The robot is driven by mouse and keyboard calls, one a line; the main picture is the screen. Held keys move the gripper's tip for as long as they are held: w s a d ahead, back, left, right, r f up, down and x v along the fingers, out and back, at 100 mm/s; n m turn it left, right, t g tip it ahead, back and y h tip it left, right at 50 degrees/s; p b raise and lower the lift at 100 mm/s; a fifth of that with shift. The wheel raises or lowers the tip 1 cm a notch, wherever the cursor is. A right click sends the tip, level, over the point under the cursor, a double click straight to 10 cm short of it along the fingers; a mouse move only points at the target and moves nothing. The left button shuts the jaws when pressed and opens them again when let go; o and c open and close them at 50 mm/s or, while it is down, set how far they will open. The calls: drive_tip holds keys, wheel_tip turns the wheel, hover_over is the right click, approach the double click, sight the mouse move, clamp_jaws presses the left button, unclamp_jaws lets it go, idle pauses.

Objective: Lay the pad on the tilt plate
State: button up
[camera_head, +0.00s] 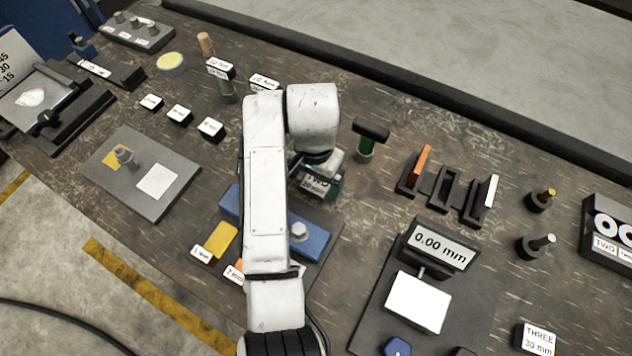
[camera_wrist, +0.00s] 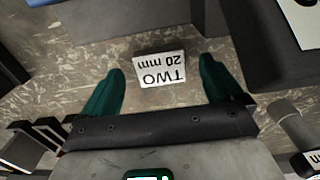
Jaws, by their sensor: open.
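My gripper (camera_wrist: 165,85) is open. Its green fingers stand on either side of a white card reading "TWO 20 mm" (camera_wrist: 161,70), upside down in the wrist view; whether they touch it I cannot tell. In the head view the card (camera_head: 317,183) shows just below my wrist, partly hidden. A tilting stand with a plate (camera_head: 38,103) and a 45-30-15 scale is at the far left; a pale patch lies on the plate. A round pale yellow disc (camera_head: 170,62) lies right of it. I cannot tell for sure which piece is the pad.
A grey board (camera_head: 150,200) with yellow and white squares lies at left. A blue block (camera_head: 312,238) with a yellow piece (camera_head: 221,241) is partly behind my arm. A gauge reading 0.00 mm (camera_head: 440,245), slotted holders (camera_head: 445,188) and pegs stand at right.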

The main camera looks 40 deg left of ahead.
drive_tip(key=shift+f, duration=0.85)
drive_tip(key=c, duration=1.6)
drive_tip(key=shift+r, duration=0.1)
